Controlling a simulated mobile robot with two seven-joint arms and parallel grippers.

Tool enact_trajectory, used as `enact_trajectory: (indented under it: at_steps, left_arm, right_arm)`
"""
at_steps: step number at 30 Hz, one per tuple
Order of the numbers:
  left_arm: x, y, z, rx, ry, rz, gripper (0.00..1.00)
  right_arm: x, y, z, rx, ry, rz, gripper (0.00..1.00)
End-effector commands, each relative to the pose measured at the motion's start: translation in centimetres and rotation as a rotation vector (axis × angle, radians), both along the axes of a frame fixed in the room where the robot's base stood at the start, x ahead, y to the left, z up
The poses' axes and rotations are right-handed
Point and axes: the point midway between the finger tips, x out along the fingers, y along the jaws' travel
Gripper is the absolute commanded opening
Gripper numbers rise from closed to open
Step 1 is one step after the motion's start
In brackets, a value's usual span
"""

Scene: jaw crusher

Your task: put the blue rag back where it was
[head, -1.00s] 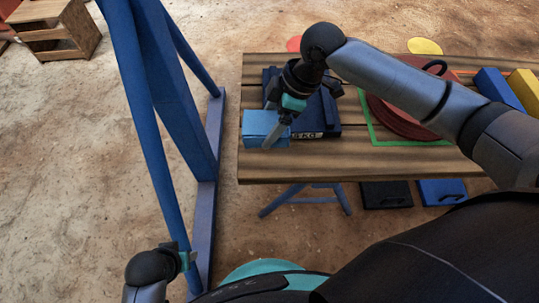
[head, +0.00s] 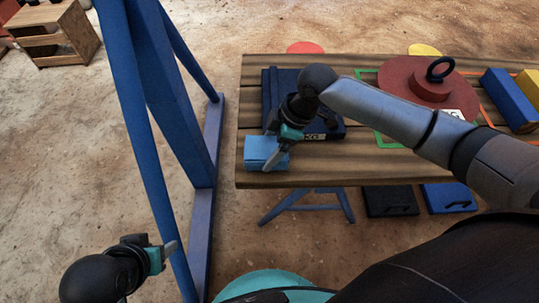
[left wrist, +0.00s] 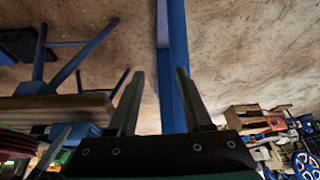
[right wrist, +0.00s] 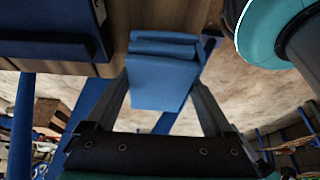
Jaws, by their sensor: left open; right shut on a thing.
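The blue rag (head: 258,150), a light blue folded bundle, is at the front left corner of the wooden table (head: 350,172). My right gripper (head: 271,160) is shut on it. In the right wrist view the rag (right wrist: 160,80) sits between the two fingers, with the table edge behind it. I cannot tell whether the rag touches the tabletop or hangs just above it. My left gripper (head: 170,250) is low at the left, beside the blue frame and away from the table. In the left wrist view its fingers (left wrist: 160,95) are apart and empty.
A red disc (head: 400,90) with a black ring lies on a green outline, partly behind my right arm. Blue frame posts (head: 170,100) rise left of the table. Bare tabletop lies right of the rag.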

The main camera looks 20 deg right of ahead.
Motion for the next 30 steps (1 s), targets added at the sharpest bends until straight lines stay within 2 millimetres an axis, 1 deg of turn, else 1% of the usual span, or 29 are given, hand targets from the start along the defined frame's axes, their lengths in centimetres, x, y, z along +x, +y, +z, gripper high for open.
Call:
enact_trajectory:
  at_steps: [1, 3, 9, 19, 20, 23, 30]
  left_arm:
    - [0.2, -0.2, -0.2, -0.007, -0.021, -0.005, 0.5]
    - [0.8, -0.9, -0.4, -0.026, -0.069, -0.018, 0.5]
    - [2.2, -2.3, -0.3, -0.067, -0.174, -0.039, 0.5]
    - [2.6, -2.6, -0.1, -0.078, -0.201, -0.044, 0.5]
    - [2.6, -2.6, -0.1, -0.078, -0.201, -0.044, 0.5]
    - [2.6, -2.6, -0.1, -0.078, -0.201, -0.045, 0.5]
    - [2.6, -2.6, -0.1, -0.077, -0.2, -0.043, 0.5]
  right_arm:
    - [0.0, 0.0, -0.8, 0.0, 0.002, 0.0, 0.42]
    - [0.0, 0.0, -1.5, 0.0, 0.001, -0.001, 0.42]
    - [0.0, 0.0, -2.9, 0.0, 0.001, 0.0, 0.42]
    - [0.0, 0.0, -3.1, 0.0, 0.001, 0.0, 0.42]
    - [0.0, 0.0, -3.1, 0.0, 0.001, 0.0, 0.89]
    - [0.0, 0.0, -3.1, 0.0, 0.001, 0.0, 1.0]
    - [0.0, 0.0, -3.0, 0.0, 0.001, 0.0, 1.0]
